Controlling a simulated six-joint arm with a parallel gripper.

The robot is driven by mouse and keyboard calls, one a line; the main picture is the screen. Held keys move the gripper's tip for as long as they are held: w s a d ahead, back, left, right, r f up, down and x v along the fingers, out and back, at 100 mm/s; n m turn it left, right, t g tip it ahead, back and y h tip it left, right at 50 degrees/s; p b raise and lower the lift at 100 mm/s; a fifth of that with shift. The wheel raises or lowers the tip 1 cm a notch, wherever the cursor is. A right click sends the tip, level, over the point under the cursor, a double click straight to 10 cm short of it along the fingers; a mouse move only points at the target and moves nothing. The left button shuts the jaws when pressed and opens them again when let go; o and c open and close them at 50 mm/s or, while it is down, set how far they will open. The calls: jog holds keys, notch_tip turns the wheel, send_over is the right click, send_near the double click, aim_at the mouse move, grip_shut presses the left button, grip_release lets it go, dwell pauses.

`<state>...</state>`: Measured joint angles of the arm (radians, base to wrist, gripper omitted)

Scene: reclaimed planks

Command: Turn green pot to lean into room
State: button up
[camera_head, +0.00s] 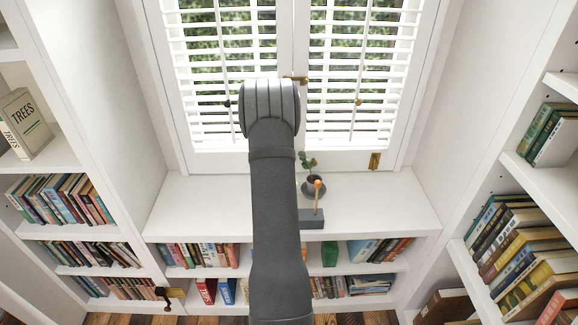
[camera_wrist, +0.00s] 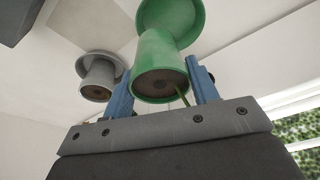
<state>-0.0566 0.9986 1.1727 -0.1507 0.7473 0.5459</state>
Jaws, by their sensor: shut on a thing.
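The green pot (camera_wrist: 168,50) is between the two blue fingers of my gripper (camera_wrist: 158,68) in the wrist view. My gripper is shut on it. A round brown face of the pot faces the camera, and a wider green disc shows behind its body. A thin green stem (camera_wrist: 182,97) shows beside the right finger. Which way the plant leans is not clear. In the head view my arm covers the gripper and the green pot. A grey pot (camera_wrist: 98,76) of similar form stands apart, left of the left finger in the wrist view.
In the head view, a dark pot with a small plant (camera_head: 314,186) stands on the white sill (camera_head: 385,200), just right of my arm. A grey block with an orange-tipped stick (camera_head: 311,218) is in front of it. Shuttered windows (camera_head: 360,80) stand behind; bookshelves flank both sides.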

jog(key=shift+w+a+f+n+t, duration=0.15)
jog(key=shift+w+a+f+n, duration=0.1)
jog(key=shift+a+f+n, duration=0.3)
jog(key=shift+w+a+f+n+t, duration=0.15)
jog(key=shift+w+a+f+n, duration=0.1)
jog(key=shift+a+f+n, duration=0.3)
jog(key=shift+f, duration=1.45)
jog(key=o, duration=1.3)
jog(key=shift+c, duration=0.2)
jog(key=d+v, duration=0.1)
jog(key=v, duration=1.6)
jog(key=shift+a+r, duration=0.15)
jog(key=shift+r, duration=0.1)
